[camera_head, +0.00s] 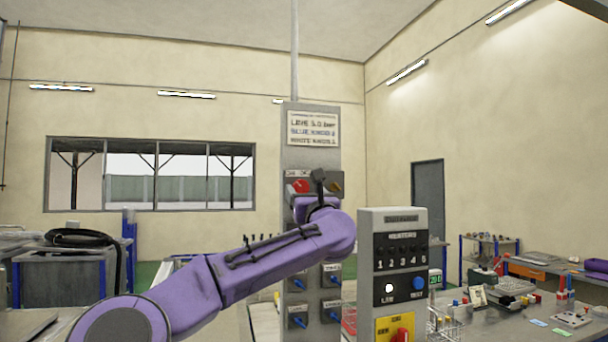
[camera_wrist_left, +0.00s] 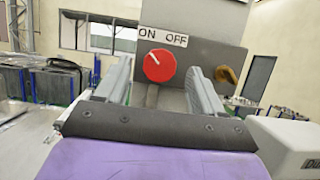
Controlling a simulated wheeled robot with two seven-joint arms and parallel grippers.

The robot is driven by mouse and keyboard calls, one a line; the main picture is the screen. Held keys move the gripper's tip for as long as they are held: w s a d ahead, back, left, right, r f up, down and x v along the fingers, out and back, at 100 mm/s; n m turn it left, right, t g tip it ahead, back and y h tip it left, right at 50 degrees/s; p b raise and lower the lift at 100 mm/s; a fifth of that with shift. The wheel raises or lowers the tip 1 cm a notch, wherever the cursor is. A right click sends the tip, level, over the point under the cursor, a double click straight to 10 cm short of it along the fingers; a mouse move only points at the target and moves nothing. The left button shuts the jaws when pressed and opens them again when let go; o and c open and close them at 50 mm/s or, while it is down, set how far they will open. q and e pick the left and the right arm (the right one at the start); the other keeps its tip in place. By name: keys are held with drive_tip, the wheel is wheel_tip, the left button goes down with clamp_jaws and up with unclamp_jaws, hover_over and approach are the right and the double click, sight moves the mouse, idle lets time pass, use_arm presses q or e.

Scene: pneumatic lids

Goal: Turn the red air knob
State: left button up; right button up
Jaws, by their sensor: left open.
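The red air knob (camera_head: 299,187) is on the upper part of a grey panel post (camera_head: 311,150). In the left wrist view the round red knob (camera_wrist_left: 159,65) has a white pointer line aimed up and left, towards the ON side of an ON/OFF label (camera_wrist_left: 163,36). My left gripper (camera_wrist_left: 158,80) is open, with its two fingers at either side of the knob in that view. Whether the fingers touch the knob cannot be told. In the head view my left wrist (camera_head: 322,205) is in front of the panel just right of the knob. My right gripper is not in view.
A brass-coloured knob (camera_wrist_left: 228,77) is right of the red one. Several blue valves (camera_head: 331,275) are lower on the post. A grey heaters box (camera_head: 392,243) with a yellow-backed red switch (camera_head: 399,333) stands at the right. A cluttered bench (camera_head: 540,330) is beyond it.

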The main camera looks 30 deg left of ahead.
sight(301, 187)
use_arm(q)
drive_tip(key=shift+w+a+r+p, duration=0.35)
drive_tip(key=shift+a+r, duration=0.15)
drive_tip(key=shift+a, duration=0.1)
drive_tip(key=shift+w+a, duration=0.25)
drive_tip(key=shift+a, duration=0.05)
drive_tip(key=shift+w+d+f, duration=0.1)
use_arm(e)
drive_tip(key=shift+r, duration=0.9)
use_arm(q)
drive_tip(key=c, duration=1.1)
drive_tip(key=shift+o, duration=0.2)
